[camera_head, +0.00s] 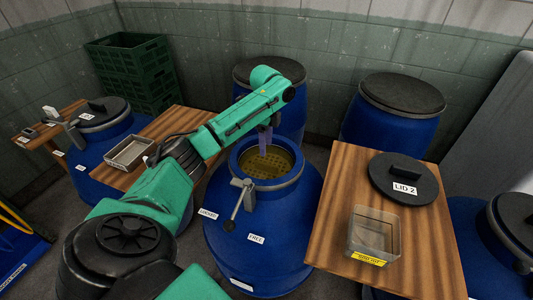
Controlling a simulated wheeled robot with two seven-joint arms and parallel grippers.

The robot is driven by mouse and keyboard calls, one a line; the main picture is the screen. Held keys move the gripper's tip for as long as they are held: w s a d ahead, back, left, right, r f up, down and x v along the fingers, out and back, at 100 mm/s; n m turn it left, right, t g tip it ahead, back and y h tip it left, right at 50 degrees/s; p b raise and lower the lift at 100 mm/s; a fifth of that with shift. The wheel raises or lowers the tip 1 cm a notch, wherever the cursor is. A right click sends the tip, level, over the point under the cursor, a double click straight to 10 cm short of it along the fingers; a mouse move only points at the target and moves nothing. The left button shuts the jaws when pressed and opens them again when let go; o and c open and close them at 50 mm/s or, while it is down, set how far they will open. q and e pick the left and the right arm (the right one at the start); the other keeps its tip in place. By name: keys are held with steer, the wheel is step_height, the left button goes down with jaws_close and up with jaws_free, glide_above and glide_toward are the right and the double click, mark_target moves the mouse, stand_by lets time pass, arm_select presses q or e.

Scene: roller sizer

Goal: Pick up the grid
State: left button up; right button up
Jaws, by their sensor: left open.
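The grid (254,169) is a yellowish perforated disc inside the round opening of the blue barrel (262,232) in the middle of the head view. My left arm reaches in from the lower left, and my left gripper (264,150) points down over the barrel's opening, above the grid. The gripper is open and holds nothing that I can see. I cannot tell whether the fingertips touch the grid. The gripper hides part of the barrel's rim and of the grid. My right gripper is not in view.
A wooden board (330,215) at right bears a black lid (404,178) and a clear box (374,234). A metal tray (129,152) lies on a board at left. A clamp lever (238,200) sits on the barrel's front rim. Green crates (133,70) and lidded barrels stand behind.

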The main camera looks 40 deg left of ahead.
mark_target(266, 163)
arm_select(q)
step_height(266, 163, down, 4)
steer(key=shift+r, duration=0.2)
steer(key=f+p, duration=0.1)
steer(key=f, duration=0.1)
steer(key=f+p, duration=0.1)
steer(key=f, duration=0.2)
steer(key=shift+w+a+f, duration=0.1)
steer(key=shift+w+f, duration=0.1)
steer(key=shift+f, duration=0.35)
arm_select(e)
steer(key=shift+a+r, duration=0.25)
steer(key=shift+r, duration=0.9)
arm_select(q)
steer(key=shift+f, duration=0.2)
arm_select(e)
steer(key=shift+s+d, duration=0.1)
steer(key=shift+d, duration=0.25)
arm_select(q)
jaws_close()
